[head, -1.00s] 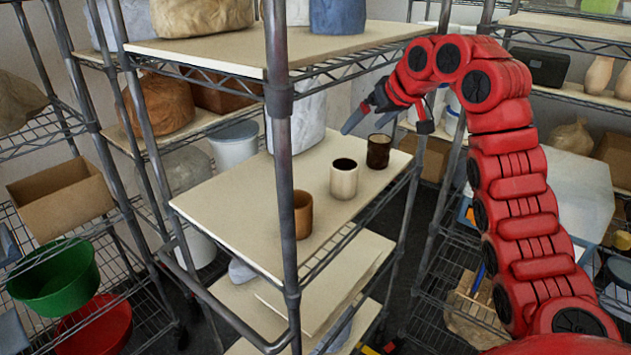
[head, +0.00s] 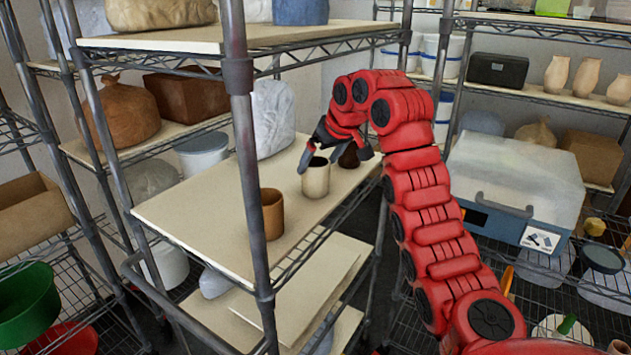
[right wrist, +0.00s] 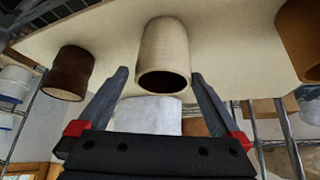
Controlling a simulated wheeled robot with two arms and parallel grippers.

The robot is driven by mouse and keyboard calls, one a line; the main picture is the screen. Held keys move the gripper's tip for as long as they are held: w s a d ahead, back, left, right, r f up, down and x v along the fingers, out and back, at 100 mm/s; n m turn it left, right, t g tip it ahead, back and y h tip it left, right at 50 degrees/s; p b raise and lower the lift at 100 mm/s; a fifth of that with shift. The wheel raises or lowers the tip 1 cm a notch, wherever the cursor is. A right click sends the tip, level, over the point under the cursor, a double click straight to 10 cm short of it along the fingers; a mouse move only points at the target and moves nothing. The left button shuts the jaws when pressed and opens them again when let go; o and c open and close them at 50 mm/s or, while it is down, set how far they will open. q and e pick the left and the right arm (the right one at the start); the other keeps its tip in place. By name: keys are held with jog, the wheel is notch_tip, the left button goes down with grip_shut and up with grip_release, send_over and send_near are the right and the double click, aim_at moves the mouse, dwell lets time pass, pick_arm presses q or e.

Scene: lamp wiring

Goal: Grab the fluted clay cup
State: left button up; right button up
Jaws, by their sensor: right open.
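Three clay cups stand in a row on the middle shelf board (head: 200,215). The cream cup (head: 316,180) is in the middle, the orange-brown cup (head: 272,215) nearer me, and the dark brown cup (head: 349,157) farther back, partly hidden by my gripper. I cannot clearly tell from the surfaces which one is fluted. My right gripper (head: 335,158) is open over the cream cup and the dark cup. In the right wrist view the cream cup (right wrist: 163,55) shows between and just beyond the open fingertips (right wrist: 159,75), with the dark cup (right wrist: 68,73) at the left. My left gripper is out of view.
A shelf post (head: 247,150) stands in front of the board at the near side. An upper shelf (head: 200,42) hangs over the cups. A white wrapped block (head: 272,118) stands behind them. The near left part of the board is clear.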

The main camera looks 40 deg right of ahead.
jog(key=shift+a+p+x, duration=0.2)
jog(key=shift+p+x, duration=0.4)
jog(key=shift+x, duration=2.05)
jog(key=shift+s, duration=0.1)
jog(key=c, duration=1.4)
